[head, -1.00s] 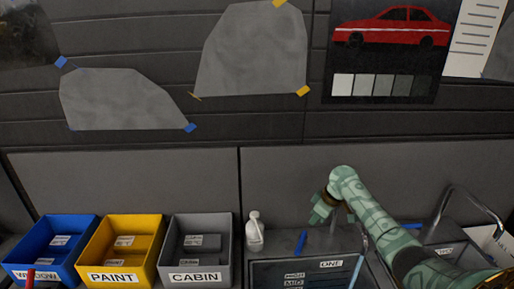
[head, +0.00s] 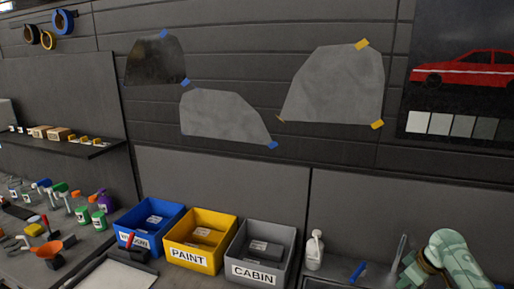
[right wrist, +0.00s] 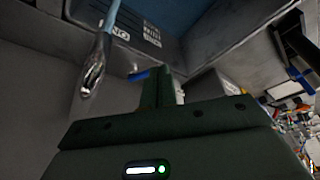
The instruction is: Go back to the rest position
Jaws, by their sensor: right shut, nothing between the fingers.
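My right arm comes in at the lower right of the head view, in pale green. Its gripper (head: 412,278) is low over the bench near the bottom edge and partly cut off. In the right wrist view the dark green fingers (right wrist: 157,88) are together with nothing held. A blue stick-like item (right wrist: 138,75) lies beyond the fingertips, apart from them. My left gripper is in neither view.
Blue (head: 125,218), yellow (head: 205,262) and grey (head: 283,268) bins stand left of a white bottle (head: 315,252). A blue item (head: 357,270) and an upright metal piece (head: 398,256) are near my right arm. Several bottles crowd the left bench.

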